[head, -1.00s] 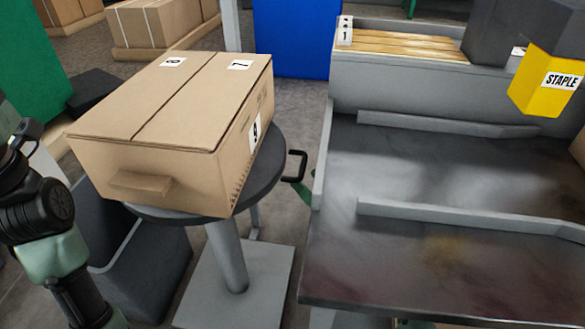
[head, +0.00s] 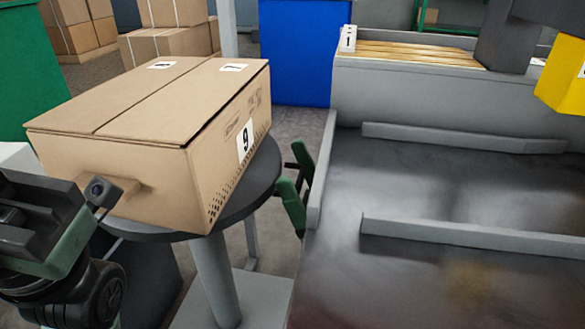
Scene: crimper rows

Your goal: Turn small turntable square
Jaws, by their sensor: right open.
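A closed cardboard box (head: 95,165) sits on the small round dark turntable (head: 262,180), which stands on a grey post. The box sits diagonally, its near corner at the turntable's front rim. A 9 label is on its right face, two labels are on top, and a cardboard tab juts from its left front face. My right gripper (head: 296,180), green and black, is open and empty in the gap between turntable and bench. My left gripper (head: 60,225) is at lower left, close in front of the box's left front face; its fingertips cannot be made out.
A metal bench (head: 440,190) with low rails stands right, its raised left edge close to my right gripper. A yellow bin (head: 562,80) hangs at upper right. A blue panel (head: 305,50) and stacked cartons (head: 170,40) stand behind. A dark bin is partly hidden below the turntable.

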